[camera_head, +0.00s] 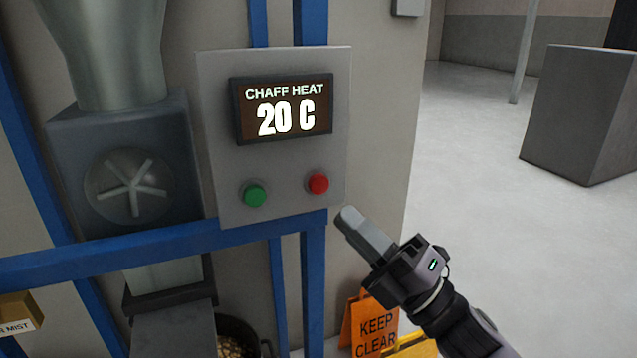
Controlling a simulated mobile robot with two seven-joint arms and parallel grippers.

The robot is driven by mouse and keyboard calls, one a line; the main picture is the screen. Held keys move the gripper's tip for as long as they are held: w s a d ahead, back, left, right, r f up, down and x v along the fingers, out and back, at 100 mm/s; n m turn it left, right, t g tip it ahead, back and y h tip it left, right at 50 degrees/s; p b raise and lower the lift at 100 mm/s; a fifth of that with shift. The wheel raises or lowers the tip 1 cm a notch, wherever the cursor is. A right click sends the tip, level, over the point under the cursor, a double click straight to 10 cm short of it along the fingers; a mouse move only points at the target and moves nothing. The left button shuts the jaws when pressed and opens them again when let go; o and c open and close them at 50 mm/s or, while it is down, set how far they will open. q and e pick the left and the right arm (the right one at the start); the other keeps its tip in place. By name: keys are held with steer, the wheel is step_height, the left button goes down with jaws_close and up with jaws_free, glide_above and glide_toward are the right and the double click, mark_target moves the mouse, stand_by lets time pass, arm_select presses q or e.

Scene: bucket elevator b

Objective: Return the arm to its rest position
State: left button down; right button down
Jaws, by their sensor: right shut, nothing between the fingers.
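My right gripper (364,236) shows in the head view, with its arm coming in from the lower right. Its fingers are shut together with nothing between them. The fingertips point up and left, a little below and right of the control panel (225,150). The panel carries a screen (284,107) reading "CHAFF HEAT 20 C", a green button (255,195) and a red button (318,183). The red button is the nearer one to the fingertips, and a gap shows between them in the picture. My left gripper is not in view.
A blue frame (150,243) runs below the panel. An orange "KEEP CLEAR" sign (372,328) stands under my right gripper. A dark pot (238,329) sits at the bottom. A grey block (580,115) stands at right, with open floor (470,190) before it.

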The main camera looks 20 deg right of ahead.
stand_by(0.5)
step_height(320, 180, down, 17)
steer(key=d+m+g+h+p, duration=0.1)
steer(key=d+m+g+h, duration=0.1)
steer(key=m+h, duration=0.9)
steer(key=s+a+f+m+g, duration=0.1)
steer(key=s+f+m+g, duration=0.2)
steer(key=f, duration=0.4)
steer(key=s+a+f+m+g+p, duration=0.1)
steer(key=s+f+m+g, duration=0.1)
steer(key=s+f+m, duration=0.2)
steer(key=s+a+f+m+g, duration=0.2)
steer(key=s+f+m+g, duration=0.1)
steer(key=f, duration=0.7)
steer(key=shift+s+m+g+y, duration=0.3)
steer(key=shift+s+m, duration=0.55)
steer(key=shift+m, duration=0.35)
steer(key=shift+d+r, duration=0.1)
